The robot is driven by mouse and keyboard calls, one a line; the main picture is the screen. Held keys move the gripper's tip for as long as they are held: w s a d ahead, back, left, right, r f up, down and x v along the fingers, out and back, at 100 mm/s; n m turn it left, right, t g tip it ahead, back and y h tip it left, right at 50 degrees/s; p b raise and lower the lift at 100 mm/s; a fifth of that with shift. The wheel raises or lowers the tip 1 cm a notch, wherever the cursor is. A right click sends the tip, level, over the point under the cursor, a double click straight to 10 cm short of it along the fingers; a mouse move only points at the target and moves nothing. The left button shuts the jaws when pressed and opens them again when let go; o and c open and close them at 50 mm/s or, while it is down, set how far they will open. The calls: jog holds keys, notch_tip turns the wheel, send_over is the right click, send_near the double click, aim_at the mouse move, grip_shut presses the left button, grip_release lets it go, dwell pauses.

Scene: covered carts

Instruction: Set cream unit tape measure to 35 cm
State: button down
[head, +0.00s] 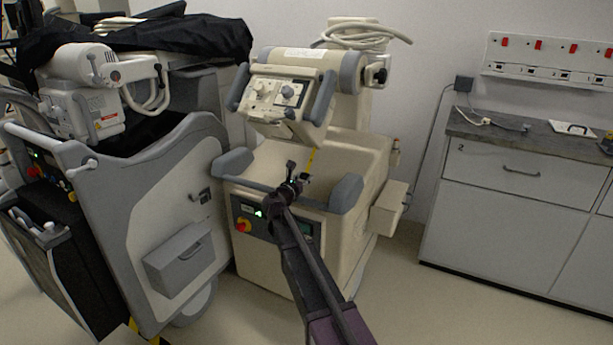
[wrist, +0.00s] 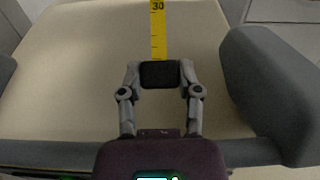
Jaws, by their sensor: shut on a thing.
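The cream unit (head: 345,160) stands in the middle of the head view. Its tape measure (head: 312,160) is a thin yellow strip hanging below the tilted control head. In the wrist view, the yellow tape (wrist: 158,35) runs straight up out of the picture, with a "30" near the top edge and black ticks below. A black block (wrist: 160,78) is at its near end. My gripper (head: 291,182) is in front of the unit; in the wrist view its fingers (wrist: 160,70) are shut on the black block from both sides. Where the tape leaves the head is unclear.
Grey armrest-like bumpers (head: 345,193) flank the arm on the unit; one (wrist: 268,85) is close at right in the wrist view. A grey-white cart (head: 165,215) under a black cover stands left. A counter (head: 520,155) stands right, with free floor before it.

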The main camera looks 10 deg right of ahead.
jog(key=shift+a+f, duration=0.1)
jog(key=shift+f, duration=0.05)
jog(key=shift+c, duration=1.4)
grip_release()
jog(key=v, duration=1.2)
